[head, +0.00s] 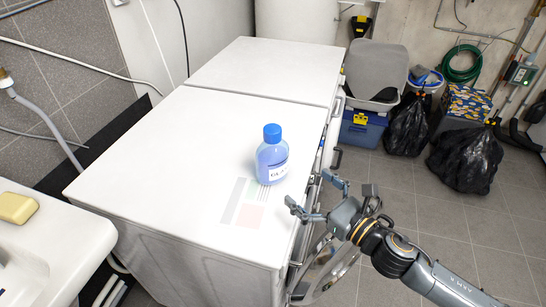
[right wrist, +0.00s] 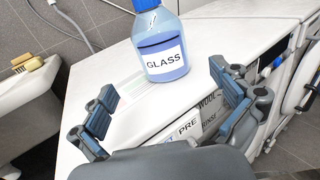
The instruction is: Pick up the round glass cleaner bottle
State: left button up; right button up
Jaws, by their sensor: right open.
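The round glass cleaner bottle (head: 272,156) is blue with a blue cap and a white label. It stands upright on the white machine top (head: 185,140), near its right edge. In the right wrist view the bottle (right wrist: 160,45) stands beyond the fingers, with its label reading GLASS. My right gripper (head: 312,197) is open and empty, to the right of and nearer than the bottle, by the machine's front edge. In the right wrist view my right gripper (right wrist: 165,110) has its fingers wide apart, not touching the bottle. My left gripper is not in view.
A white sink (head: 60,250) with a yellow sponge (head: 16,207) is at the left. Black bags (head: 466,158), a blue box (head: 362,128) and a green hose (head: 461,63) are at the right. The machine top around the bottle is clear.

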aim_at(282, 166)
jog(key=x, duration=0.6)
jog(key=shift+w+a+r, duration=0.1)
jog(key=shift+a, duration=0.05)
jog(key=shift+w+a, duration=0.3)
jog(key=shift+w, duration=0.15)
jog(key=x, duration=0.5)
jog(key=shift+d+b, duration=0.1)
jog(key=shift+b, duration=0.25)
jog(key=shift+c, duration=0.6)
jog(key=c, duration=1.1)
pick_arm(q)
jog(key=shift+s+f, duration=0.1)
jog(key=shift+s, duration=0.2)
pick_arm(e)
jog(key=shift+c, duration=0.8)
jog(key=shift+r, duration=0.15)
